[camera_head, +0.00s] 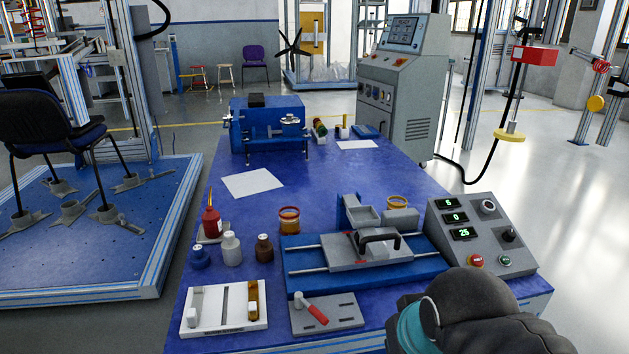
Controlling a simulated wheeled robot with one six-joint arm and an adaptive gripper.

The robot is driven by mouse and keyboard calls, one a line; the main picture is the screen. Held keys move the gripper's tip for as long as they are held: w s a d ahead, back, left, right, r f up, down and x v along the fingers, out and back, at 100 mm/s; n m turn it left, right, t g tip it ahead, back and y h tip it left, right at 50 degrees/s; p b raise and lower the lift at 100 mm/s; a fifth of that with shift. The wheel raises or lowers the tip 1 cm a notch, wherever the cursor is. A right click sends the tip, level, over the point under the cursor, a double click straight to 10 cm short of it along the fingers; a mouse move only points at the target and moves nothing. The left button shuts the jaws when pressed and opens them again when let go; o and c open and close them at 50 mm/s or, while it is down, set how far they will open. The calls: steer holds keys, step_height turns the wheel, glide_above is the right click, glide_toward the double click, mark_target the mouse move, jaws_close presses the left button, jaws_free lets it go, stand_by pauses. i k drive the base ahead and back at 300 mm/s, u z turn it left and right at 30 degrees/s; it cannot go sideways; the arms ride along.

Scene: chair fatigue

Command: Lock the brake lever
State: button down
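A small lever with a red handle (317,315) sits on a flat grey plate (345,313) at the front of the blue table. This looks like the brake lever. Its pale pivot end is at the upper left and the red grip slants down to the right. The plate has several dark slots or marks. A dark and teal part of my own arm shows at the bottom right, to the right of the plate and apart from it. My gripper's fingers are out of view.
A blue slide fixture (300,262) with a black handle (378,241) stands behind the plate. A control box (490,262) stands right of it. The table's middle is mostly clear.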

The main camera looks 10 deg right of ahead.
mark_target(312, 309)
steer(key=z, duration=0.55)
steer(key=k, duration=1.35)
steer(key=z, duration=0.15)
steer(key=i, duration=0.4)
steer(key=u, duration=0.7)
steer(key=i, duration=0.55)
steer(key=u, duration=0.15)
